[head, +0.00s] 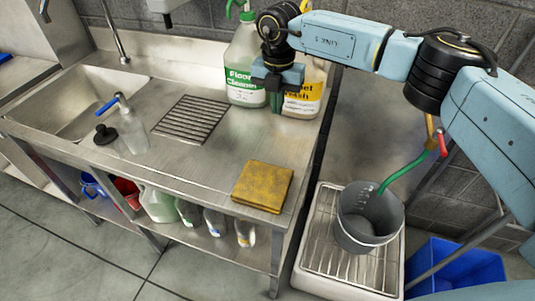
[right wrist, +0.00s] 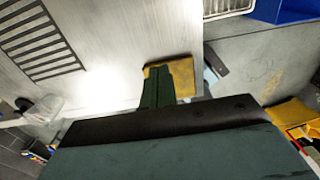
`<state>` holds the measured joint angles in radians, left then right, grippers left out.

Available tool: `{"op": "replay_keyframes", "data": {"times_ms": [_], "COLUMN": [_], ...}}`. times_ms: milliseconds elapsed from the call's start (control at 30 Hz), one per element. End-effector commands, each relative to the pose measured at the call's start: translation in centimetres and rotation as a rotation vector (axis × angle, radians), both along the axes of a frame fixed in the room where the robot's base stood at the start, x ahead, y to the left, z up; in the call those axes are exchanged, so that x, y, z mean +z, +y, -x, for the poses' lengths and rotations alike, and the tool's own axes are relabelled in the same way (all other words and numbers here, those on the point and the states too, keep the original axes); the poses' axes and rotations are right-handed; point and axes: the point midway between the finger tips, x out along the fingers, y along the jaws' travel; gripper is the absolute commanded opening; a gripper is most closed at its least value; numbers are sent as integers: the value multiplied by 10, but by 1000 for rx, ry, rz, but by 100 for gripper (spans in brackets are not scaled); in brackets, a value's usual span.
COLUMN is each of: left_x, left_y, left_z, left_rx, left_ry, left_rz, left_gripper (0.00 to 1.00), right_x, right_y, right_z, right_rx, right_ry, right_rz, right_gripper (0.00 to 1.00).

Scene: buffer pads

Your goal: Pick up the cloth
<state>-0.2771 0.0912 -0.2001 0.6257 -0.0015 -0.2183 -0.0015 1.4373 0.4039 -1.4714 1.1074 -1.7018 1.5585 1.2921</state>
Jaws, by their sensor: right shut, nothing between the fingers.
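The cloth (head: 262,187) is a folded yellow-brown square lying flat on the front right corner of the steel counter. In the right wrist view a yellow patch, apparently the cloth (right wrist: 186,62), shows just beyond my fingertips and is partly hidden by them. My right gripper (head: 275,105) is shut and empty, with its fingers pointing down. It is above the rear of the counter, in front of the large bottles and apart from the cloth. In the right wrist view its closed green fingers (right wrist: 168,80) show in the middle. My left gripper is not in view.
A floor cleaner jug (head: 243,75) and a yellow-labelled bottle (head: 302,98) stand behind my right gripper. A drain grate (head: 188,120) and spray bottle (head: 132,130) are to the left. A grey bucket (head: 370,215) stands right of the counter. The counter around the cloth is clear.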

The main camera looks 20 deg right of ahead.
Motion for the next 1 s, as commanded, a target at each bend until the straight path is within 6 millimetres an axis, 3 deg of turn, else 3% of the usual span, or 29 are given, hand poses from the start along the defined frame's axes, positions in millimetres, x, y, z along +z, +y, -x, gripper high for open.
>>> {"op": "replay_keyframes", "data": {"times_ms": [33, 267, 567, 1000], "left_x": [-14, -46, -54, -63], "left_y": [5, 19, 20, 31], "left_z": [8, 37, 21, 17], "left_rx": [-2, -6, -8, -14], "left_ry": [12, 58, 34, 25], "left_rz": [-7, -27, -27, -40], "left_gripper": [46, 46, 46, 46], "right_x": [-14, -44, -64, -156], "right_y": [0, 0, 0, 0], "right_z": [0, 0, 0, 1], "right_rx": [0, 0, 0, 0], "right_ry": [0, -1, 2, 3], "right_rz": [0, -1, -1, 1], "right_gripper": [0, 0, 0, 0]}}
